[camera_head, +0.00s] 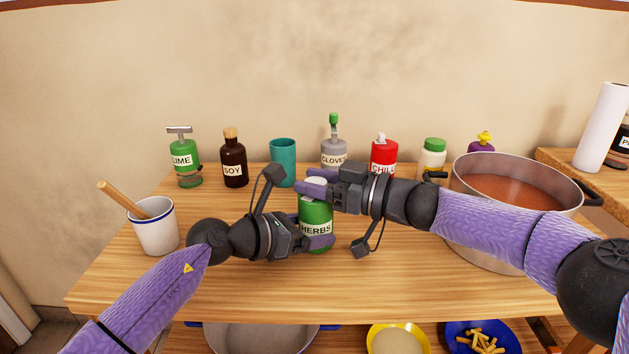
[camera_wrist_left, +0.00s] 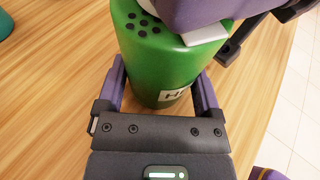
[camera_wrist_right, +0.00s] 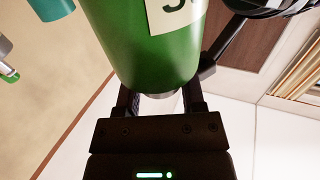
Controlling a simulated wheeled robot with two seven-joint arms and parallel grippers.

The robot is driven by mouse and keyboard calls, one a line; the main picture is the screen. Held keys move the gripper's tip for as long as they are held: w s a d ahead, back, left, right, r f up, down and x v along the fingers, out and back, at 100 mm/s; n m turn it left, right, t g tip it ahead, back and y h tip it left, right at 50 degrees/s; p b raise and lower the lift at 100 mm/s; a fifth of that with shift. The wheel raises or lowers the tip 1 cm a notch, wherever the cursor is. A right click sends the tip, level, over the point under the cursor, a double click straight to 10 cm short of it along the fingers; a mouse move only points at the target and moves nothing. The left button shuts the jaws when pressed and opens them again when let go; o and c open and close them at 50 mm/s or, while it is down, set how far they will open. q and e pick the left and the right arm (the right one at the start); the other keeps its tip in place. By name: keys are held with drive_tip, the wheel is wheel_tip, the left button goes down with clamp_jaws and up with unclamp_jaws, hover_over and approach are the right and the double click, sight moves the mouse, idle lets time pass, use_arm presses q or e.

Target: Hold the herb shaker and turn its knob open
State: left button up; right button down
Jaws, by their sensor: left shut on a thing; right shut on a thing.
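The herb shaker (camera_head: 315,212) is a green cylinder labelled HERBS, upright near the middle of the table. My left gripper (camera_head: 316,240) is shut around its lower body; the purple fingers lie on either side in the left wrist view (camera_wrist_left: 160,85). My right gripper (camera_head: 318,187) is shut on the white knob (camera_head: 316,181) at the shaker's top. Several dark holes show in the top (camera_wrist_left: 143,22), beside the right gripper's finger. Most of the knob is hidden by the fingers. I cannot tell whether the shaker's base touches the table.
Behind stand a lime bottle (camera_head: 186,162), soy bottle (camera_head: 233,165), teal cup (camera_head: 283,163), cloves bottle (camera_head: 334,153) and red chili jar (camera_head: 384,152). A white mug (camera_head: 156,236) is at left, a large pot (camera_head: 460,190) at right under my right arm. The table front is clear.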

drive_tip(key=shift+d+f+n+g, duration=0.1)
drive_tip(key=shift+n+g, duration=0.2)
drive_tip(key=shift+g, duration=0.2)
drive_tip(key=shift+c, duration=0.8)
unclamp_jaws()
drive_tip(key=v, duration=0.7)
drive_tip(key=shift+d, duration=0.2)
drive_tip(key=shift+s+f, duration=0.1)
drive_tip(key=shift+s, duration=0.05)
